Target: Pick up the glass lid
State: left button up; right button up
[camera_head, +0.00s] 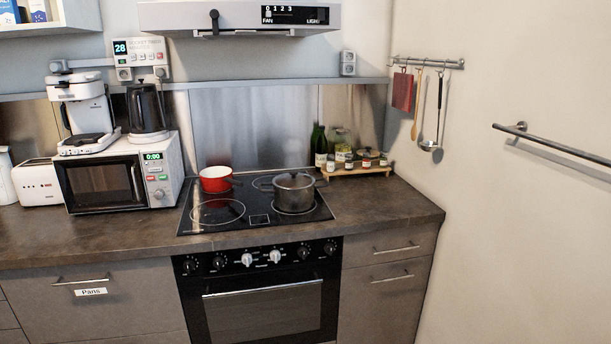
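A grey metal pot (294,198) stands on the right front burner of the black stovetop. What looks like a glass lid (294,181) lies on top of this pot, with a small knob in its middle. The lid is small in this view and its edge is hard to tell from the pot's rim. Neither of my grippers is in view.
A red pan (214,180) stands on the stovetop (258,220) at the back left. A wooden rack with jars and bottles (358,171) stands right of the pot. A microwave (120,180) is on the left. The counter's right front (400,208) is clear. A range hood (240,17) hangs above.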

aim_at(289, 181)
jog(key=i+j+z, duration=0.25)
jog(key=i, duration=0.25)
jog(key=i+j+z, duration=0.1)
jog(key=i+z, duration=0.15)
jog(key=i, duration=0.25)
